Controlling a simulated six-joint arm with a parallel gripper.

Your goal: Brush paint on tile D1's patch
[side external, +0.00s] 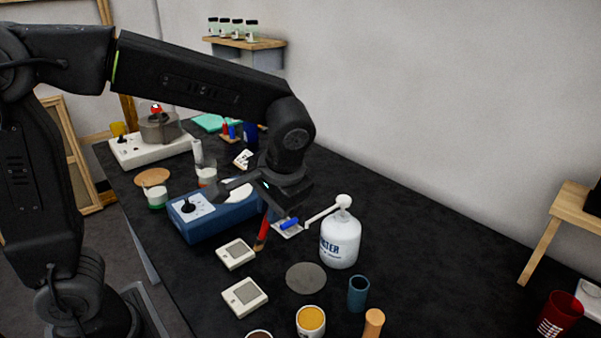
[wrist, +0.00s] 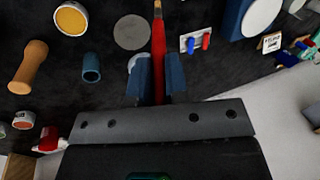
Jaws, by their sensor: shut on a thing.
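My gripper (side external: 268,207) is shut on a red-handled brush (side external: 262,232), which points down with its bristle end lowest. In the wrist view the brush (wrist: 158,45) sits between my two blue fingers (wrist: 158,82), and its far end reaches the top edge. Two pale square tiles with grey patches lie on the black table in the side view, one farther (side external: 236,253) and one nearer (side external: 244,297). I can read no label, so I cannot tell which is D1. The brush end is right of the farther tile, apart from it. Neither tile shows in the wrist view.
A white bottle (side external: 340,240) with a long spout stands right of my gripper. A blue device (side external: 207,217) is behind the tiles. A grey disc (side external: 306,277), a teal cup (side external: 358,293) and a yellow paint jar (side external: 311,320) stand near.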

